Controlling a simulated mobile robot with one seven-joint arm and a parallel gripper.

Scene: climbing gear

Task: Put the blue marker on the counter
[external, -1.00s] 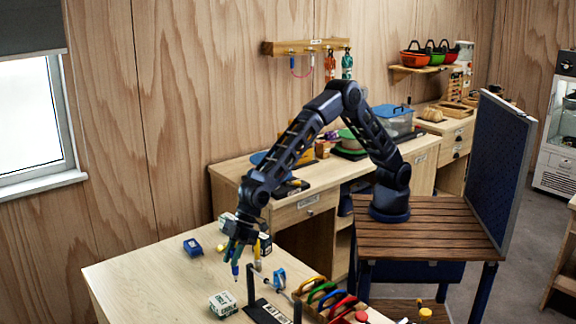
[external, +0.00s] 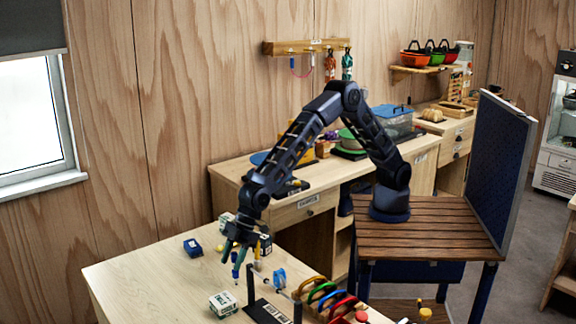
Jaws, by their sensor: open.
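The blue marker (external: 236,270) is below my gripper (external: 237,258), roughly upright, with its lower end close to the light wooden counter (external: 150,275). My gripper points down over the counter, and its fingers are open around the marker's upper part. The marker's top is hidden by the fingers. At this size I cannot tell whether the marker touches the counter or still touches a finger.
A blue box (external: 193,247) lies left of my gripper. A white and green box (external: 223,304) is in front. A blue tape roll (external: 279,278) and a dark rack with coloured carabiners (external: 322,292) stand to the right. The counter's left part is clear.

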